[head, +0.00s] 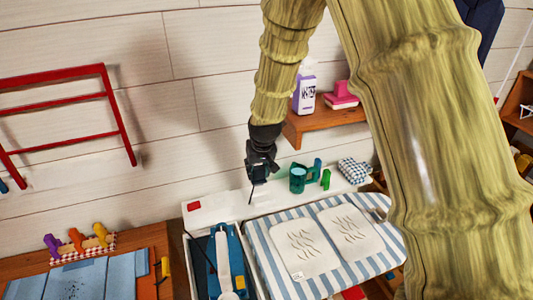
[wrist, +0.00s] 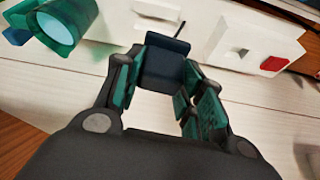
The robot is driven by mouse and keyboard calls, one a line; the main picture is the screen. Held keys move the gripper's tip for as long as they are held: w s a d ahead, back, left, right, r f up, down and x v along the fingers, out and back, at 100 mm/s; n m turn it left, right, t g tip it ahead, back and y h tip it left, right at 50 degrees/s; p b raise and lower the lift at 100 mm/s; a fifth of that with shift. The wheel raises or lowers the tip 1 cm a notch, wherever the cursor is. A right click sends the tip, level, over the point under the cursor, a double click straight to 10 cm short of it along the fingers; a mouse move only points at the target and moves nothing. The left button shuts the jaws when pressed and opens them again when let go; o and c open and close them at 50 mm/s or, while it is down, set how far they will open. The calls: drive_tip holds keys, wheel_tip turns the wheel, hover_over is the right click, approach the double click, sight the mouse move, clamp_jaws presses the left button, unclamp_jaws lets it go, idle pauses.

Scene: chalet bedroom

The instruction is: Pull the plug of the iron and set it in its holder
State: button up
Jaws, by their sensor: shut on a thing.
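My gripper (head: 260,172) hangs in front of the white rail at the wall. In the wrist view my gripper (wrist: 160,95) is shut on a dark blue block, seemingly the plug (wrist: 166,62). A thin dark cord shows at its far side and hangs below the gripper in the head view. Whether the plug touches the rail is unclear. What looks like the iron (head: 223,262), blue with a white handle part, lies in a tray left of the striped board. A teal cup-like piece (head: 297,180) stands right of my gripper; I cannot tell whether it is the holder.
The white rail (head: 205,208) has a red switch (head: 194,206), also seen in the wrist view (wrist: 274,63). A green clip (head: 326,180) and a checked pad (head: 354,171) sit further right. A wooden shelf (head: 325,122) is above. The striped board (head: 265,232) carries pale cloths.

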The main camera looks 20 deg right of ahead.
sight(262, 183)
drive_tip(key=shift+w+d+r+n+p, duration=0.25)
drive_tip(key=shift+w+d+n+p, duration=0.25)
drive_tip(key=shift+w+d, duration=0.4)
drive_tip(key=shift+w+d+f, duration=0.15)
drive_tip(key=shift+w+f, duration=0.15)
drive_tip(key=shift+f, duration=0.1)
drive_tip(key=shift+f, duration=0.1)
drive_tip(key=shift+f+b, duration=2.9)
drive_tip(key=shift+f, duration=1.6)
drive_tip(key=shift+f, duration=0.1)
drive_tip(key=o, duration=1.1)
